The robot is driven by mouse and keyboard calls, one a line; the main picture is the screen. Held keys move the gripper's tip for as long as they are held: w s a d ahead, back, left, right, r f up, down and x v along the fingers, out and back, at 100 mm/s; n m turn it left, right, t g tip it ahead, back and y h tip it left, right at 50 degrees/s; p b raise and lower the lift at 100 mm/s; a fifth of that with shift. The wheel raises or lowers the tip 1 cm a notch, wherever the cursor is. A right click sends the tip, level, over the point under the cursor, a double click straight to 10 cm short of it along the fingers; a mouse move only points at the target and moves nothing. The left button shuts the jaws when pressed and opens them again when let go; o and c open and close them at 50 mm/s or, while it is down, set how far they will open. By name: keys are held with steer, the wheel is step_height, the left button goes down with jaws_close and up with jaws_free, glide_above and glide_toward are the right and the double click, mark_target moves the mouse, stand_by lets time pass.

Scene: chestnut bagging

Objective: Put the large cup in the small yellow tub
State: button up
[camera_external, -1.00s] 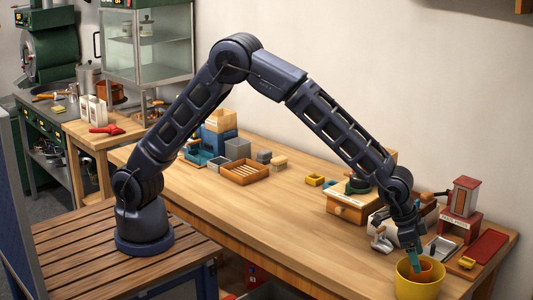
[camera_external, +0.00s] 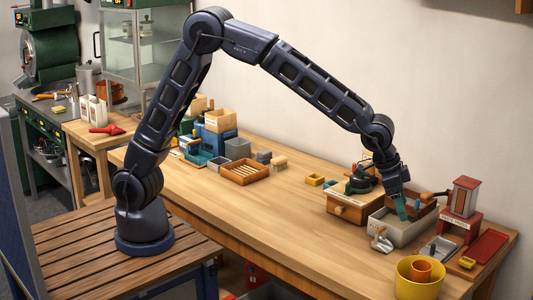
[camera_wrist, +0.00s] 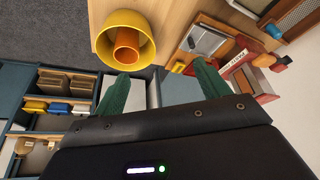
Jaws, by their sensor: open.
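The yellow tub (camera_external: 416,293) stands at the front right corner of the bench. An orange cup (camera_external: 421,270) is inside it, with its rim showing at about the tub's rim level. In the wrist view the tub (camera_wrist: 103,40) is at the upper left, and the cup (camera_wrist: 127,38) is within it, open end showing. My gripper (camera_external: 403,213) is above and behind the tub, over a grey bin. Its two green fingers (camera_wrist: 161,82) are apart with nothing between them, clear of the cup.
The grey bin (camera_external: 394,233) lies below my gripper. A wooden drawer box (camera_external: 348,208) is to its left. A metal scoop (camera_external: 381,240) lies in front. A red press-like stand (camera_external: 460,210) and a red tray (camera_external: 487,247) are at right. The bench's middle is clear.

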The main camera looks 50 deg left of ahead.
steer(key=w+a+r+n, duration=0.1)
steer(key=w+a+r, duration=0.3)
steer(key=a, duration=0.5)
steer(key=w+a+r+n, duration=0.1)
steer(key=w+a+r, duration=0.3)
steer(key=a, duration=0.5)
steer(key=s+a+r+n+t+y, duration=0.1)
steer(key=a+r+n, duration=0.15)
steer(key=a, duration=0.85)
steer(key=a+r+n, duration=0.1)
steer(key=a+r, duration=0.3)
steer(key=a, duration=0.6)
steer(key=s+a+r+n+y, duration=0.1)
steer(key=s+a, duration=0.3)
steer(key=a, duration=0.4)
steer(key=s+a+r+n, duration=0.1)
steer(key=s+a, duration=0.3)
steer(key=a, duration=0.5)
steer(key=s+a+f+n+t+y, duration=0.1)
steer(key=s+a+f+n, duration=0.2)
steer(key=s+a, duration=0.9)
steer(key=shift+s+f+n+y, duration=0.35)
steer(key=shift+s+f+y, duration=0.1)
steer(key=shift+s, duration=0.45)
